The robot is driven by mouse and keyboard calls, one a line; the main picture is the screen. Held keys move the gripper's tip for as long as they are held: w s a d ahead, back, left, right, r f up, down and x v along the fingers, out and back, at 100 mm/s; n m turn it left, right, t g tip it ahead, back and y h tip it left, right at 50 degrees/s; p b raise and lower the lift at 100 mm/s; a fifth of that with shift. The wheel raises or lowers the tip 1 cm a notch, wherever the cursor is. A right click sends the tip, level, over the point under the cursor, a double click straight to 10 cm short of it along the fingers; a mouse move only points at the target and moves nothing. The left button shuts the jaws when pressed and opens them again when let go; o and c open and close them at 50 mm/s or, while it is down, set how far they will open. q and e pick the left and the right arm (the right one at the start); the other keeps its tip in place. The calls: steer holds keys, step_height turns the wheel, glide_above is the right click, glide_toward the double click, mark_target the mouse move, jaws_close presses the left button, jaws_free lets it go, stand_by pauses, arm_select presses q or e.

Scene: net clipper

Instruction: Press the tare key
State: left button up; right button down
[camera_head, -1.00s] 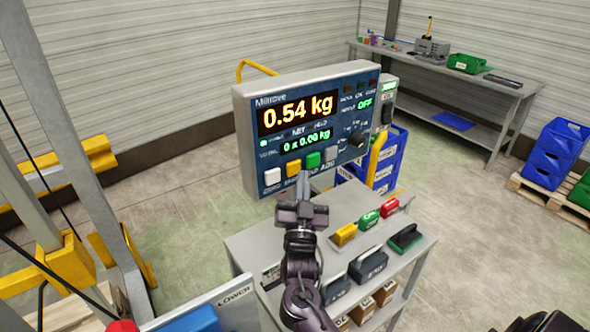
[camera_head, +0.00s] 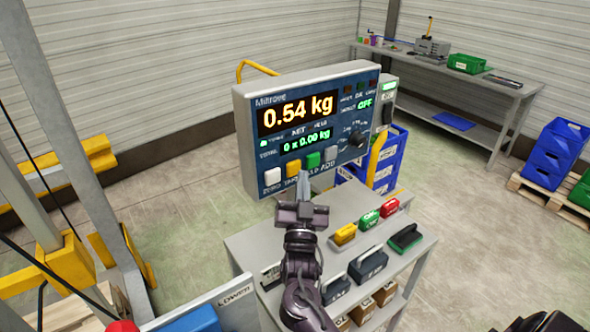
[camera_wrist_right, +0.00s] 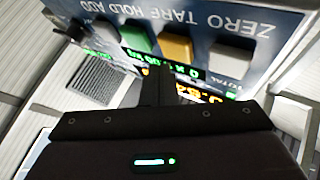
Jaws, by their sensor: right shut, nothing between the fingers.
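The weighing indicator (camera_head: 243,110) reads 0.54 kg, with 0 x 0.00 kg below and NET between. Its yellow key (camera_head: 293,168), above the TARE label, sits between the white ZERO key (camera_head: 272,175) and the green HOLD key (camera_head: 313,160). My right gripper (camera_head: 302,177) is shut and empty, its tips just below and right of the yellow key in the head view. In the right wrist view the picture is turned over; the yellow key (camera_wrist_right: 177,46) is close to the fingers (camera_wrist_right: 156,78). Contact cannot be told. My left gripper is out of view.
A grey table (camera_head: 330,262) below holds yellow, green and red blocks (camera_head: 345,234) and dark weights (camera_head: 368,264). A grey ADD key (camera_head: 330,154) and a dark knob (camera_head: 358,138) are on the panel's right. Blue crates (camera_head: 390,160) stand behind.

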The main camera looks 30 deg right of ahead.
steer(key=shift+w, duration=0.1)
stand_by(0.3)
steer(key=shift+w, duration=0.35)
steer(key=shift+w+b, duration=0.4)
stand_by(0.7)
steer(key=shift+s, duration=0.1)
steer(key=shift+s+p, duration=0.3)
steer(key=shift+s, duration=0.45)
steer(key=shift+s, duration=0.1)
steer(key=s+p, duration=0.1)
steer(key=s, duration=0.3)
steer(key=shift+s+d+p, duration=0.2)
steer(key=shift+s+p, duration=0.15)
steer(key=shift+s, duration=0.05)
